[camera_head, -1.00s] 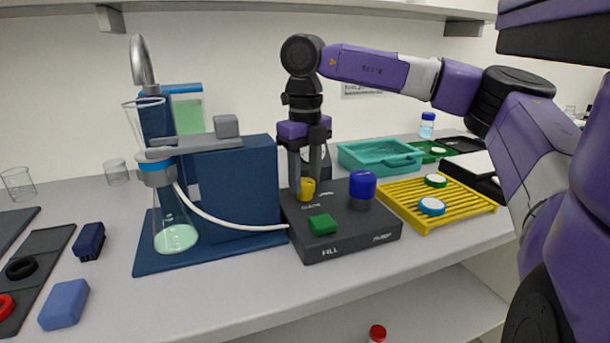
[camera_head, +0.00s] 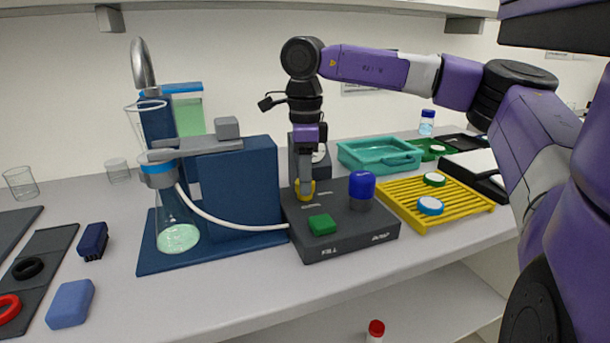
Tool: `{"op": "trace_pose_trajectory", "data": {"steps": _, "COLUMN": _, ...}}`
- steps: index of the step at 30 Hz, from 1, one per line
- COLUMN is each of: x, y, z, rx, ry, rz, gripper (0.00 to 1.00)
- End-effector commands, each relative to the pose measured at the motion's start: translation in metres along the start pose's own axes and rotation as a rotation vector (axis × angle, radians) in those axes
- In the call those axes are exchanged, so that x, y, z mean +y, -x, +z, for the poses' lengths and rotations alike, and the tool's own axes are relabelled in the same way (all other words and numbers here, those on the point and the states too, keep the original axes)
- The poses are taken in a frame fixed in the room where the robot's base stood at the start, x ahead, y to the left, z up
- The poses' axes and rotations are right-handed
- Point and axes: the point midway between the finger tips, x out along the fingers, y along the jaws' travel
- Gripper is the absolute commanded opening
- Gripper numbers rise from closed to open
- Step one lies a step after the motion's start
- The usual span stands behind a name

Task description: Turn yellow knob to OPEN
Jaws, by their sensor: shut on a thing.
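The yellow knob (camera_head: 298,190) stands on the back left part of the dark control box (camera_head: 345,240). My gripper (camera_head: 306,188) points straight down and is shut on the yellow knob. The near finger hides the middle of the knob, and the other finger is hidden behind it. Small pale marks lie on the box top by the knob, too small to read from here. I cannot tell exactly which way the knob points.
A green button (camera_head: 322,225) and a blue knob (camera_head: 362,186) sit on the box close to my gripper. A blue rig (camera_head: 238,185) with a white tube and flask (camera_head: 178,232) stands at left. A yellow rack (camera_head: 420,205) and teal tray (camera_head: 378,154) are at right.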

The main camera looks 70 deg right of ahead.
Motion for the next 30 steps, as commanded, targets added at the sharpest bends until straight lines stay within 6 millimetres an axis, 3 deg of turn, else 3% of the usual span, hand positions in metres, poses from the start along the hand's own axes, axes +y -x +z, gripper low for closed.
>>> {"op": "trace_pose_trajectory", "data": {"steps": 9, "x": -0.0006, "y": 0.0013, "z": 0.001, "rx": -0.004, "ry": 0.104, "rz": -0.003, "gripper": 0.0}}
{"op": "trace_pose_trajectory", "data": {"steps": 24, "x": -0.0005, "y": 0.0013, "z": 0.0012, "rx": -0.004, "ry": 0.121, "rz": -0.003, "gripper": 0.0}}
{"op": "trace_pose_trajectory", "data": {"steps": 25, "x": -0.0005, "y": 0.0013, "z": 0.0012, "rx": -0.004, "ry": 0.121, "rz": -0.003, "gripper": 0.43}}
{"op": "trace_pose_trajectory", "data": {"steps": 28, "x": -0.0004, "y": 0.0011, "z": 0.001, "rx": -0.003, "ry": 0.121, "rz": -0.003, "gripper": 0.61}}
{"op": "trace_pose_trajectory", "data": {"steps": 30, "x": -0.0003, "y": 0.0009, "z": 0.0008, "rx": -0.002, "ry": 0.12, "rz": -0.002, "gripper": 0.61}}
